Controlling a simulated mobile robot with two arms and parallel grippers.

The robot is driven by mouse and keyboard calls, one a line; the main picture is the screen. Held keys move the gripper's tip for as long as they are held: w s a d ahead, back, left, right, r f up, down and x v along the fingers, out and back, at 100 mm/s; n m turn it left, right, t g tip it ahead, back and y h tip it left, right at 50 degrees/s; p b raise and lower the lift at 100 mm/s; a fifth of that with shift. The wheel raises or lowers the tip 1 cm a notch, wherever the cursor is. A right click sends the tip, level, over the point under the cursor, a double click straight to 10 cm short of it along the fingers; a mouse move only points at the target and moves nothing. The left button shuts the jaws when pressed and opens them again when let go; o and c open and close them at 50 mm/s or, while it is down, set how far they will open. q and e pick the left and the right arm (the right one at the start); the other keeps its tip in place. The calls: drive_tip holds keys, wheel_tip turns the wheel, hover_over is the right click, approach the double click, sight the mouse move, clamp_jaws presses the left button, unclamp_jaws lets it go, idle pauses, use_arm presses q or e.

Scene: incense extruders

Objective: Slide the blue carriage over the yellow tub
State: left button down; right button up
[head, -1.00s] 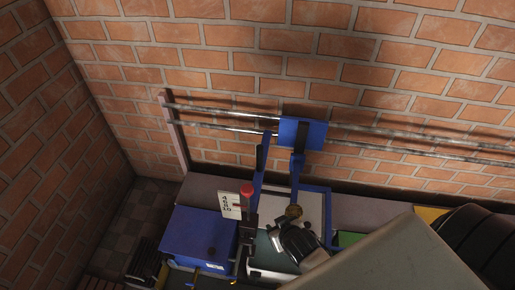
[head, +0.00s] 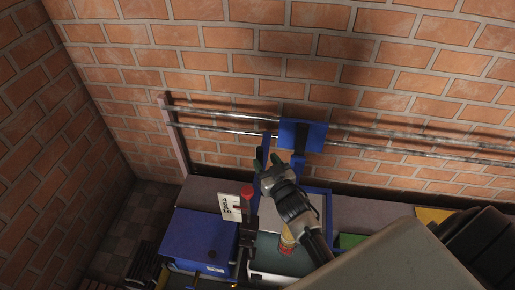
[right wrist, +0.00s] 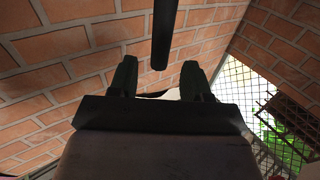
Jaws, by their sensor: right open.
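The blue carriage (head: 314,136) hangs on two metal rails (head: 400,147) along the brick wall, with blue arms reaching down from it. The yellow tub (head: 428,214) shows only in part at the right of the head view, well to the right of the carriage. My right gripper (head: 268,162) is open and empty, below and left of the carriage, close to a dark upright bar. In the right wrist view, the open fingers (right wrist: 158,80) face a dark bar (right wrist: 163,38) that lies ahead, between their lines. My left gripper is not in view.
A green tub (head: 350,241) stands left of the yellow one. A blue box (head: 198,238), a red-knobbed lever (head: 247,191) and a white label plate (head: 230,207) are at the lower left. A rail post (head: 174,135) stands at the left end.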

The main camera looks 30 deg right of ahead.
sight(261, 155)
drive_tip(key=w, duration=0.6)
drive_tip(key=shift+w+d, duration=0.2)
drive_tip(key=shift+w, duration=0.05)
clamp_jaws()
